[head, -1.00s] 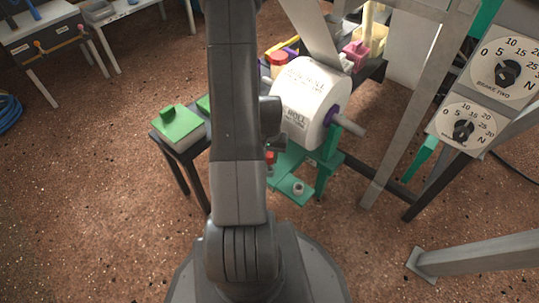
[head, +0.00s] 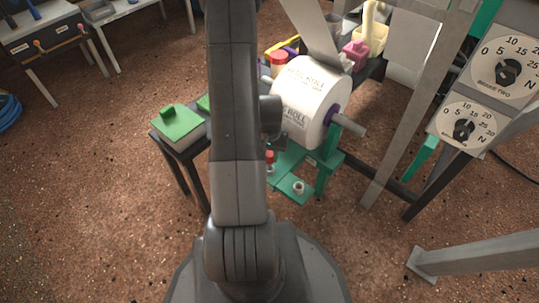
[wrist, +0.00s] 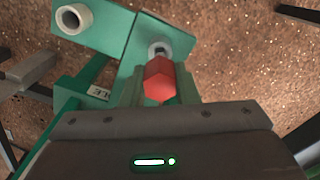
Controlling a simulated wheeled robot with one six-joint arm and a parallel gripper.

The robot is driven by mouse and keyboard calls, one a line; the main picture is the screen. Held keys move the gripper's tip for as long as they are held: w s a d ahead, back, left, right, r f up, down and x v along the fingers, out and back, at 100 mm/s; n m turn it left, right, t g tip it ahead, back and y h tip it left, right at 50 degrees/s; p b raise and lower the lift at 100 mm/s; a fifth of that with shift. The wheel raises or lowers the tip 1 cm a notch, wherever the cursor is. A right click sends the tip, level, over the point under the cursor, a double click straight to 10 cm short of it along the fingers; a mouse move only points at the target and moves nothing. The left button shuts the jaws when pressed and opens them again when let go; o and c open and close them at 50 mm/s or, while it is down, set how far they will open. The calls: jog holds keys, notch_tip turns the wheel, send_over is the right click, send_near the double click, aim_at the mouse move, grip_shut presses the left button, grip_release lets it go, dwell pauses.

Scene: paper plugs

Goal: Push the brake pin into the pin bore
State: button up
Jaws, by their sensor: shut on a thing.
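The brake pin's red head (wrist: 160,80) is between the two fingers of my gripper (wrist: 159,92) in the wrist view; the gripper is shut on it. A light grey ring (wrist: 158,48), seemingly the mouth of the pin bore, shows on the green bracket (wrist: 170,30) just beyond the red head. The pin's shank is hidden, so I cannot tell how deep it sits. In the head view the red head (head: 270,156) shows beside my arm, above the green plate, and my arm hides most of the gripper.
A second white collar (wrist: 72,18) stands on a green plate to the left; it also shows in the head view (head: 298,187). The large paper roll (head: 305,98) on its shaft is close above. A side table with a green-topped block (head: 178,125) stands left.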

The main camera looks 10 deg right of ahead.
jog(key=shift+f+b, duration=1.7)
jog(key=shift+f, duration=0.4)
jog(key=o, duration=1)
jog(key=shift+o, duration=0.2)
jog(key=shift+r, duration=0.1)
jog(key=shift+r+p, duration=2.1)
jog(key=shift+r, duration=0.6)
jog(key=shift+r, duration=0.1)
